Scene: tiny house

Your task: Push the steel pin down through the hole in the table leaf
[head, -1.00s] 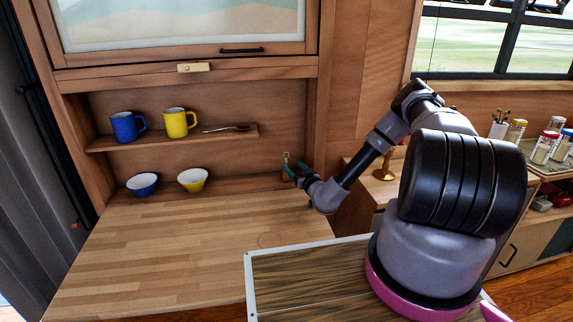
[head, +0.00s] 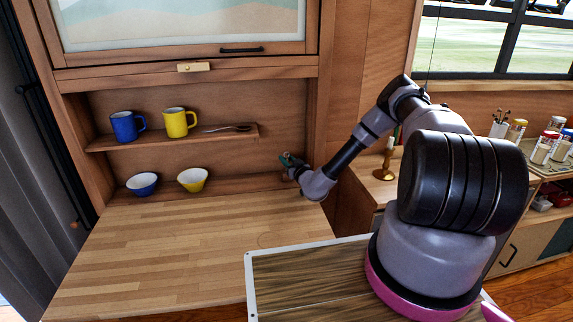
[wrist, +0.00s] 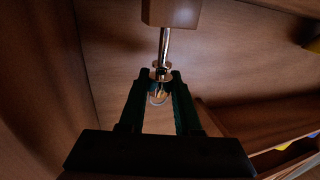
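The steel pin (wrist: 163,48) shows in the wrist view as a thin shiny rod running from a wooden block (wrist: 172,12) to a collar and rounded end between my fingertips. My gripper (wrist: 160,80) has one dark finger on each side of this end. The fingers look close to it, but I cannot tell whether they grip it. In the head view my gripper (head: 287,160) is at the right end of the lower shelf, above the back right corner of the table leaf (head: 180,250). The pin is not clear there. I cannot make out the hole.
A blue bowl (head: 142,184) and a yellow bowl (head: 192,180) stand on the lower shelf. A blue mug (head: 125,127), a yellow mug (head: 177,122) and a spoon (head: 226,128) are on the upper shelf. A brass candlestick (head: 385,165) stands to the right. The leaf's top is clear.

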